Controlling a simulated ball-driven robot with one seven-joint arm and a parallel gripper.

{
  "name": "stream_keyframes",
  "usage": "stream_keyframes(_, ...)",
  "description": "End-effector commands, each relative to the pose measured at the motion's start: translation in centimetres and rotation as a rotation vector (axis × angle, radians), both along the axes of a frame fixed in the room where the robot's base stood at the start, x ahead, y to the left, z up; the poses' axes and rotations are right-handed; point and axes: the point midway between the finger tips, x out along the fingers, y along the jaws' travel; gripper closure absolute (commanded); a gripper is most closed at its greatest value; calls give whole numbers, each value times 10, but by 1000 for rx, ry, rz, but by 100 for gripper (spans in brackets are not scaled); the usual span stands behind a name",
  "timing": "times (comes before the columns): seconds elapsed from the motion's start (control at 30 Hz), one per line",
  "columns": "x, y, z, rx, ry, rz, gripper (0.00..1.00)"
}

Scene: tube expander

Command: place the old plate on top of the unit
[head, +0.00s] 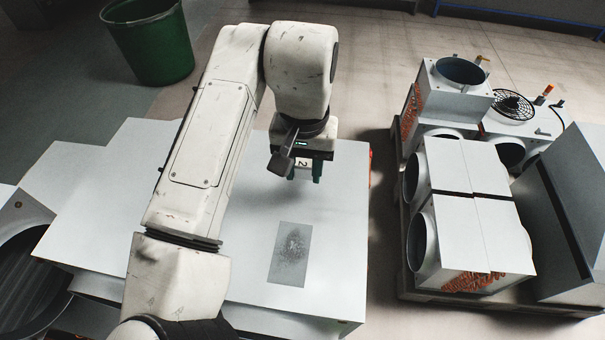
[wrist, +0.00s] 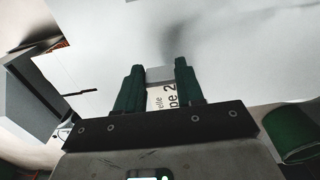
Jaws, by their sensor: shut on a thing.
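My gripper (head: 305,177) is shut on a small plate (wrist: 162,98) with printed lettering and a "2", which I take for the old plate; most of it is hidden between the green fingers. In the wrist view the gripper (wrist: 159,67) points toward a broad white surface. The unit (head: 340,225) has a flat white top, and my gripper is above its far right part. The gap between the plate and the top is hard to judge. A grey rectangle (head: 290,253) with a dark smudge shows on the top; I cannot tell if it is a mark or a flat piece.
White boxy units (head: 470,190) with round openings stand on a dark pallet (head: 480,298) at the right. A green bin (head: 150,45) stands at the back left. A round duct opening (head: 30,270) is at the far left. Much of the white top is bare.

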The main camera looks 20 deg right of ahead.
Motion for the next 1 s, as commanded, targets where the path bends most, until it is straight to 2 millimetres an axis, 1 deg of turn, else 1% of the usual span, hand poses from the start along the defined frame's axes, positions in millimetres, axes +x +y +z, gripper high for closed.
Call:
stream_keyframes(0.03,4,2,-5,1,4,2,92)
stream_keyframes(0.2,3,1,-27,1,2,1,92)
stream_keyframes(0.27,3,1,-32,1,2,1,92)
stream_keyframes(0.67,3,1,-38,0,1,1,92)
stream_keyframes(0.7,3,1,-38,1,1,0,61)
stream_keyframes(0.93,3,1,-37,1,1,0,39)
stream_keyframes(1.0,3,1,-37,1,1,0,37)
